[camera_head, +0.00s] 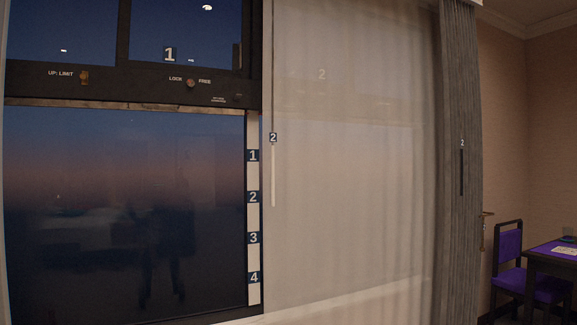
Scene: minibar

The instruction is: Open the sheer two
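The sheer two (350,190) is a pale translucent curtain hanging across the middle of the head view. It is drawn across, from the window frame at left to the grey drape at right. A faint label "2" shows near its top. At its left edge hangs a white pull wand (273,175) with a dark tag "2" at its top. Neither of my grippers is in view.
A dark grey drape (458,230) with its own black wand (461,172), tagged "2", hangs bunched at right. A dark-framed window (120,210) with a numbered strip (254,218) stands at left. A purple chair (510,245) and table (538,258) stand at far right.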

